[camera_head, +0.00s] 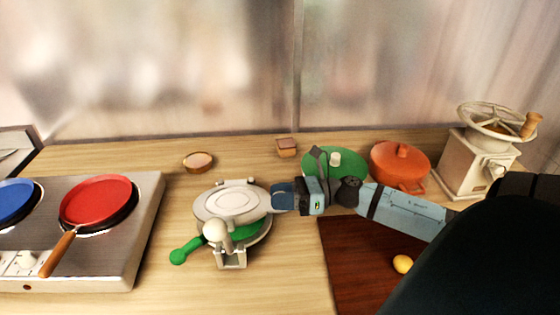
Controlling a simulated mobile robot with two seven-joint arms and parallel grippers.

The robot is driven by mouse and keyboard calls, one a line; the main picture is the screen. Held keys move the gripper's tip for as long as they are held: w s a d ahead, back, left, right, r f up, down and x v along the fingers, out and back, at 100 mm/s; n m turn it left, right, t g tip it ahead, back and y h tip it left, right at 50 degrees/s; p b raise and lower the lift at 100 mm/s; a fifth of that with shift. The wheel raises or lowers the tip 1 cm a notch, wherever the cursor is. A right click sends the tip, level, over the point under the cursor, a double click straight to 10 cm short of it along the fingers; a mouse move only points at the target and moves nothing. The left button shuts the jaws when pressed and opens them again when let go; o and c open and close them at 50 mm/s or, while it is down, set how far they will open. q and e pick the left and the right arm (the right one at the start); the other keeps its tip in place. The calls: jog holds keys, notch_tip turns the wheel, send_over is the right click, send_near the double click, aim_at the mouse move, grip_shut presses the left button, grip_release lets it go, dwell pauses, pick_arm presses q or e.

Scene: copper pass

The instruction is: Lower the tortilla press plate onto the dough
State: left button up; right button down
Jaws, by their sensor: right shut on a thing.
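The tortilla press (236,203) stands on the wooden counter, its pale upper plate lying nearly flat over the base. A pale rounded knob and lever (216,233) stick up at its front. A green handle (185,250) reaches out at the front left, and some green also shows below the upper plate. My right gripper (276,198) comes in from the right and is shut on the right edge of the press plate. The fingertips are partly hidden against the plate. I cannot see the dough. My left gripper is not in view.
A stove (140,235) with a red pan (97,200) and a blue pan (15,199) is at left. Behind my right arm are a green pan (350,162) and an orange pot (399,165). A grinder (478,160) stands at right. A yellow ball (402,264) lies on a brown board (350,265).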

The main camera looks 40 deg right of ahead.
jog(key=shift+f, duration=0.1)
dwell(0.3)
jog(key=c, duration=0.8)
grip_release()
jog(key=b+v, duration=0.1)
jog(key=v, duration=1.2)
jog(key=shift+s+d, duration=0.25)
jog(key=shift+s, duration=0.05)
jog(key=shift+o, duration=0.2)
jog(key=shift+w, duration=0.1)
